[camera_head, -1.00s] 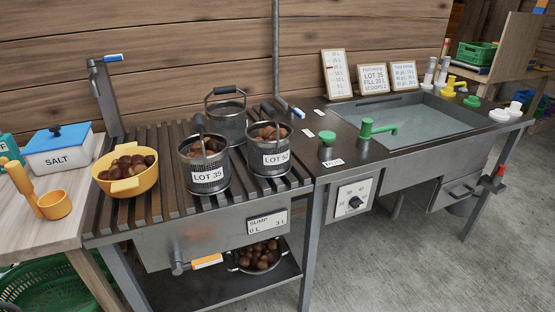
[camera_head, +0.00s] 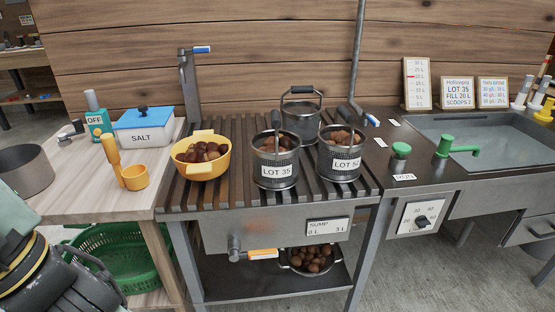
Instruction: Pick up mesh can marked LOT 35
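The mesh can marked LOT 35 (camera_head: 276,171) stands upright on the slatted drain rack (camera_head: 236,196), filled with chestnuts, its handle raised with a dark grip. The can marked LOT 52 (camera_head: 340,164) stands close to its right, also holding chestnuts. A third mesh can (camera_head: 301,122) with a raised handle stands behind them. Part of my arm shows at the lower left corner, well left of the LOT 35 can. My gripper's fingertips cannot be made out.
A yellow bowl of chestnuts (camera_head: 203,171) sits left of the LOT 35 can. A salt box (camera_head: 144,138), an orange scoop (camera_head: 133,178) and a grey pot (camera_head: 24,171) stand on the wooden table. An upright post (camera_head: 187,85) rises behind the rack. The sink (camera_head: 490,150) is at right.

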